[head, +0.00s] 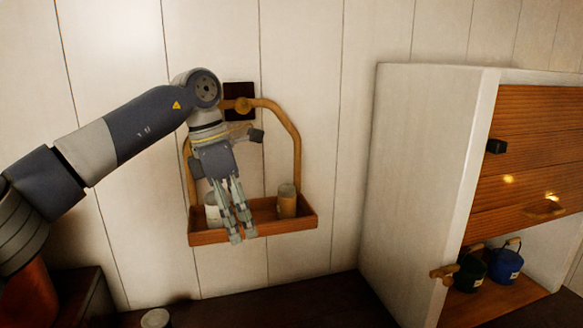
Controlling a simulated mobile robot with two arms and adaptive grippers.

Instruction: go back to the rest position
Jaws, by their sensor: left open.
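My left gripper (242,235) hangs pointing down in front of a wooden tray (275,229) on the wall. Its two fingers are a little apart, and I see nothing between them. The fingers hide part of the tray's front and part of a pale container (212,212) that stands in it. I cannot tell whether the fingers touch the tray. My left arm reaches in from the left side of the picture. My right gripper is not in view.
A tan canister (287,201) stands in the tray, under its arched wooden handle (294,140). A white cabinet (425,170) on the right holds a dark green pot (469,273) and a blue pot (505,266). A pale-topped container (156,318) stands low in front.

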